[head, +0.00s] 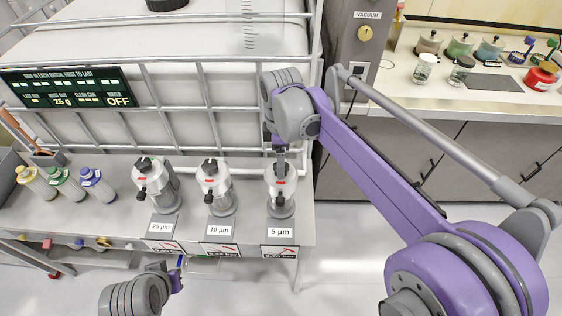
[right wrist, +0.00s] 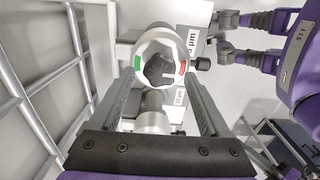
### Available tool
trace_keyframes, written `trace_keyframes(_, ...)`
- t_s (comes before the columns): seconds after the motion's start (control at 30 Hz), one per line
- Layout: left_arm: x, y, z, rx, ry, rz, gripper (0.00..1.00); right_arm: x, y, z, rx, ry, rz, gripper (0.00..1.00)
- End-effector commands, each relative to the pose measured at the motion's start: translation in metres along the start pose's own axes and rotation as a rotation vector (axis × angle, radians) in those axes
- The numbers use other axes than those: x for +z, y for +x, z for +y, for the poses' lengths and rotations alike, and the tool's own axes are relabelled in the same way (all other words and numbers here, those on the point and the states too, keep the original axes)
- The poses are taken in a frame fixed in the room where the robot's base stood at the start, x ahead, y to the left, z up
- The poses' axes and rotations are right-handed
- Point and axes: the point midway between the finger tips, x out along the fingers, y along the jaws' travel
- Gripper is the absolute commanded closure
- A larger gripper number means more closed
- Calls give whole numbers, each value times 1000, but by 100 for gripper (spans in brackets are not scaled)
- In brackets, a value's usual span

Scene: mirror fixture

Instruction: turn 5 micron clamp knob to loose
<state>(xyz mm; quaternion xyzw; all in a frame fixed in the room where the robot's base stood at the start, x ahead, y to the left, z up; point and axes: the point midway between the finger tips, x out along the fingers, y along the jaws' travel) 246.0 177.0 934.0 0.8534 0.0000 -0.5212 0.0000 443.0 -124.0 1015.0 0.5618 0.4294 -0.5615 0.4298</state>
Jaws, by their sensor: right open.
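The 5 micron clamp knob (right wrist: 160,70) is dark and lobed. It sits at the centre of a round pale cap with a green mark on its left and a red mark on its right in the right wrist view. The 5 micron housing (head: 281,204) stands rightmost of three above its "5 µm" label (head: 280,232). My right gripper (right wrist: 161,92) is open over the cap, one finger on each side of the knob; contact is not clear. In the head view my right gripper (head: 280,155) hides the knob. My left gripper (head: 175,272) is low at the front; its fingers are unclear.
The 10 micron (head: 217,192) and 25 micron (head: 153,190) housings stand to the left. A white caged tank (head: 180,75) rises close behind. A status panel (head: 66,88) reads OFF. The floor at the front right is clear.

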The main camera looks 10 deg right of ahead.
Motion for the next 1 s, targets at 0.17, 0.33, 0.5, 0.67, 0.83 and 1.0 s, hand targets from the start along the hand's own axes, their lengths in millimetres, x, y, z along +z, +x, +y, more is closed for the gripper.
trace_keyframes(0.17,-3,-3,0,0,0,3,100,0,-39,0,1,0,0,20)
trace_keyframes(0.33,-5,-5,0,0,0,5,100,0,-70,0,1,0,0,20)
trace_keyframes(0.5,-6,-6,0,0,0,6,100,0,-87,0,0,-1,0,20)
trace_keyframes(0.67,-7,-6,0,0,0,6,100,0,-92,0,0,-1,0,20)
trace_keyframes(0.83,-6,-6,0,0,0,6,100,0,-91,0,0,-1,0,20)
trace_keyframes(1.0,-6,-6,0,0,0,6,100,0,-91,0,0,-1,0,20)
